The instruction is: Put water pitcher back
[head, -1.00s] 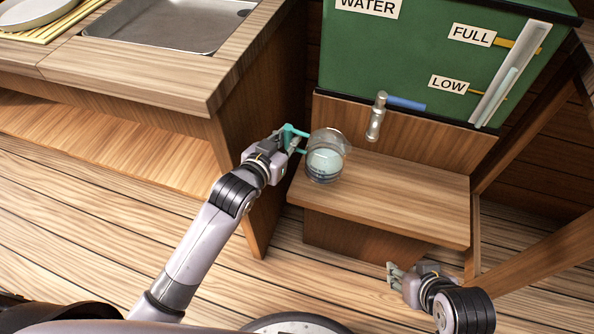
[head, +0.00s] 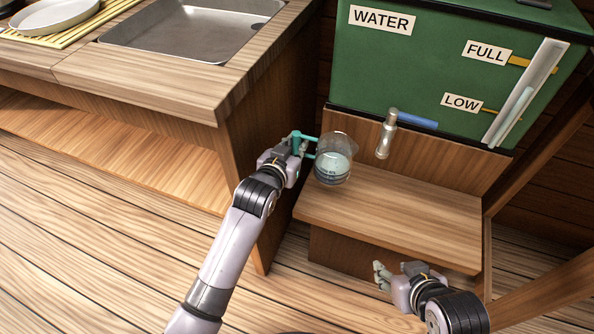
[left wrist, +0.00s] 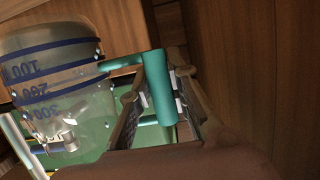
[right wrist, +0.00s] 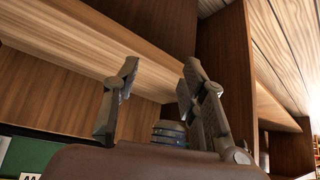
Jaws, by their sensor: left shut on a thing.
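The water pitcher (head: 334,163) is a clear jug with dark measuring marks, a teal handle and pale liquid inside. It is at the left end of the wooden shelf below the green water tank; I cannot tell whether it touches the shelf. My left gripper (head: 298,148) is shut on the teal handle. In the left wrist view the handle (left wrist: 158,90) stands between the fingers, with the pitcher (left wrist: 60,90) to the left. My right gripper (head: 392,274) is open and empty in front of the shelf; its spread fingers (right wrist: 158,95) show in the right wrist view.
The green water tank (head: 400,70) with a metal tap (head: 386,135) is behind the shelf (head: 410,215). The shelf's middle and right are clear. A counter (head: 140,90) with a sink (head: 195,30) is at the left. A wooden post (head: 545,295) is at the right.

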